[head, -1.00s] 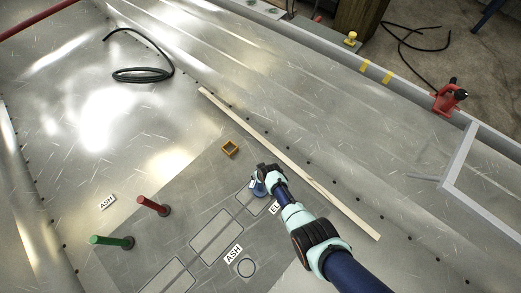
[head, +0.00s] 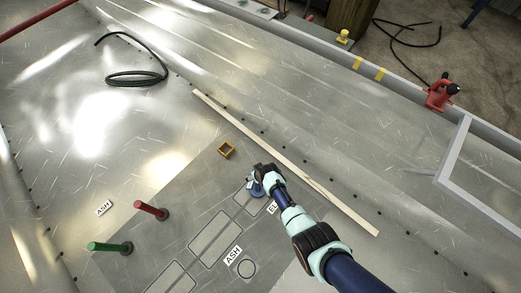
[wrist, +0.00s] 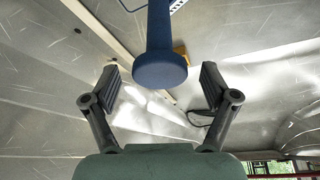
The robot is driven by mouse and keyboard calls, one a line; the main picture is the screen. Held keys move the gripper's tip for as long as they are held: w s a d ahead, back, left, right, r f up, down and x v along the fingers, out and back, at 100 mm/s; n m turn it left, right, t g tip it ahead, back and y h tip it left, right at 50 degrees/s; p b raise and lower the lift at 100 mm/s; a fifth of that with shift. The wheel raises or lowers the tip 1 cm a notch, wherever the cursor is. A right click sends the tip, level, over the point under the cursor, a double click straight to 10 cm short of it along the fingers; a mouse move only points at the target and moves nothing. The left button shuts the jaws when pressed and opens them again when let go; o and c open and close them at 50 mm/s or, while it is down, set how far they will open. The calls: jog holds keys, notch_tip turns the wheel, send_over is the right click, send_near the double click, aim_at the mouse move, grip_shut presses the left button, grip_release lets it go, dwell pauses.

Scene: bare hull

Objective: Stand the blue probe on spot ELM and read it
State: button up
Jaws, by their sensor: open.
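The blue probe (head: 257,189) is at the outlined square by the label reading EL (head: 272,208), the rest of which my arm hides. In the wrist view the probe (wrist: 160,60) has a broad rounded end and a shaft running out of the top edge. My gripper (head: 263,172) is right at the probe in the head view. In the wrist view my gripper (wrist: 160,88) is open, one finger on each side of the probe, with clear gaps between. The probe's foot is mostly hidden, so its exact seat in the square cannot be told.
A long pale strip (head: 290,165) runs along the right. A black hose (head: 137,78) lies far left; bare metal surrounds it.

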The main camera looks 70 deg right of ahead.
jog(key=v, duration=1)
jog(key=shift+r, duration=0.3)
jog(key=w+a+r+n+t+p, duration=0.2)
jog(key=w+a+r+p, duration=0.25)
jog(key=r, duration=0.55)
jog(key=w+a+r+n+t+p, duration=0.1)
jog(key=w+a+r+p, duration=0.25)
jog(key=w+r, duration=0.45)
jog(key=w+a+r+n+t+p, duration=0.25)
jog(key=a+r, duration=0.25)
jog(key=r, duration=0.7)
jog(key=s+a+r+n+t+y+p, duration=0.15)
jog(key=a+r+p, duration=0.45)
jog(key=a+r, duration=0.75)
jog(key=a+r+n+t+y+p, duration=0.25)
jog(key=a+r+p, duration=0.4)
jog(key=r, duration=1.15)
notch_tip(320, 180, up, 34)
jog(key=p, duration=3.3)
jog(key=shift+w+a+h+p, duration=0.3)
jog(key=shift+w+a+p, duration=0.1)
